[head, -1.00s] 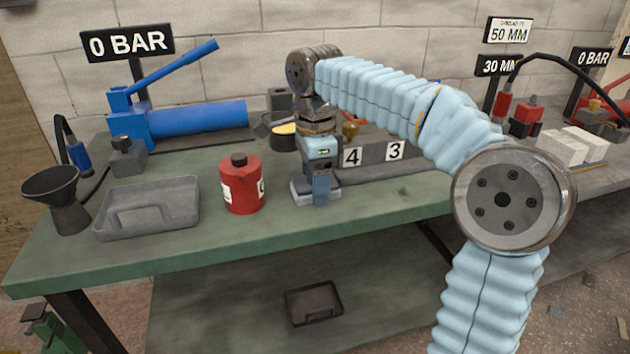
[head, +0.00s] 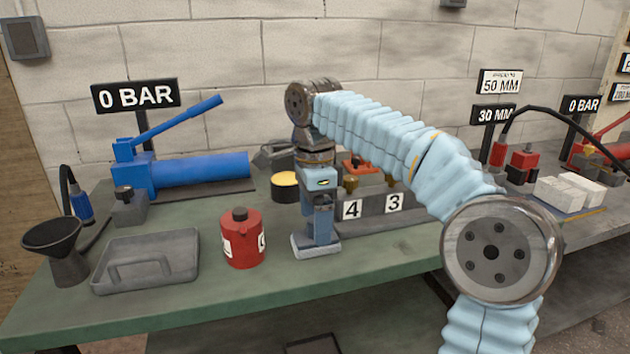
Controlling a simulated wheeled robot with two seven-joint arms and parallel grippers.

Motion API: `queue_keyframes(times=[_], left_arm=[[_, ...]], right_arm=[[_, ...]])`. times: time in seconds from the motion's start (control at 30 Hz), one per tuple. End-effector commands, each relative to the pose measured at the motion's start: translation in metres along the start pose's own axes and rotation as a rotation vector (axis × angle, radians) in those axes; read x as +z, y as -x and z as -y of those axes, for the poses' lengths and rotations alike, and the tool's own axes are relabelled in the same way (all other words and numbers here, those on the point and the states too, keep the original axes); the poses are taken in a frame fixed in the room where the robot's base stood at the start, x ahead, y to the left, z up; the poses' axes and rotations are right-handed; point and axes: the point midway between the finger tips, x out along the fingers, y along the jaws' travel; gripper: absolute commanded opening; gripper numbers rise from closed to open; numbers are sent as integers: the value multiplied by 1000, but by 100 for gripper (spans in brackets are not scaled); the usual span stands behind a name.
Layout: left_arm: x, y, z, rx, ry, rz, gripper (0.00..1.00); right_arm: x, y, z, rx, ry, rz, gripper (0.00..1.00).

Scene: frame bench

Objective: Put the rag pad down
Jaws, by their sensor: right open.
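The rag pad (head: 303,247) is a small, flat, pale grey-blue pad. It lies on the green bench (head: 220,301) just right of the red can (head: 242,240). My right gripper (head: 321,226) points straight down over the pad, open, with its fingers at or just above the pad's top. I cannot tell whether the fingers still touch it. The gripper hides part of the pad's far side. My left gripper is not in view.
A grey tray (head: 147,272) and a dark funnel (head: 63,252) stand on the left. A blue hand pump (head: 190,171) is behind. A grey block numbered 4 and 3 (head: 373,209) stands close right of my gripper. The bench front is clear.

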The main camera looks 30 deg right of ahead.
Motion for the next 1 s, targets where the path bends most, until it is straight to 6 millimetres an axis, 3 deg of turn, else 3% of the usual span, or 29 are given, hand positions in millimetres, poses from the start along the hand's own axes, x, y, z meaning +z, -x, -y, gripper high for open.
queue_keyframes(times=[0.03, 0.1, 0.33, 0.53, 1.0], left_arm=[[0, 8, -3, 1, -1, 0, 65], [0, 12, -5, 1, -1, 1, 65], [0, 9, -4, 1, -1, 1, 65], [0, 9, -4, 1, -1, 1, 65], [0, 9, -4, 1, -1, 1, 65]], right_arm=[[1, 19, 1, -5, 2, 2, 89], [1, 37, 0, -6, 2, 2, 89], [1, 70, 0, -9, 3, 1, 89], [0, 79, 0, -9, 1, 0, 89], [0, 79, 0, -10, 2, 0, 89]])
